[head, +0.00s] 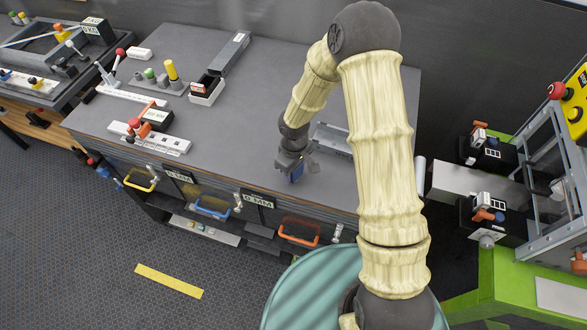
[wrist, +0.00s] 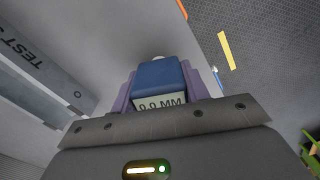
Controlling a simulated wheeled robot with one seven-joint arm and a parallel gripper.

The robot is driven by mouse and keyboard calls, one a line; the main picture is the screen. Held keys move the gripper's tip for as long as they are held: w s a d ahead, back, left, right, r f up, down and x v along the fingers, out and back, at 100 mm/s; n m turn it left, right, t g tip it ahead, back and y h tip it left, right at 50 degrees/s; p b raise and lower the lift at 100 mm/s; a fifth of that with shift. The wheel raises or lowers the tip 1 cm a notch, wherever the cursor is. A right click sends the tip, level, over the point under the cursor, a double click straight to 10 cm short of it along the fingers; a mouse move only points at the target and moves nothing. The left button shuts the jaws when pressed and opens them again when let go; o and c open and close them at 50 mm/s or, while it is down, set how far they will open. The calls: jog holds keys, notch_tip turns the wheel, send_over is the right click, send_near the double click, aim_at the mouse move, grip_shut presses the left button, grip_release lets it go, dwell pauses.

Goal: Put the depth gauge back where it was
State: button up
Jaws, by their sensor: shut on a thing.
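The depth gauge (wrist: 158,73) is a blue block with a pale face reading "0.0 MM". In the wrist view it sits between the purple fingers of my gripper (wrist: 160,88), which is shut on it. In the head view my gripper (head: 297,168) is low over the front part of the grey workbench top (head: 255,110), with only a small bit of the blue gauge showing. I cannot tell whether the gauge touches the bench. Its lower end is hidden.
A white strip with instruments (head: 150,138) lies left. The bench's middle is clear.

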jog(key=shift+f, duration=0.2)
jog(key=o, duration=1.2)
notch_tip(320, 180, up, 12)
jog(key=shift+r+b, duration=0.15)
jog(key=shift+b, duration=0.6)
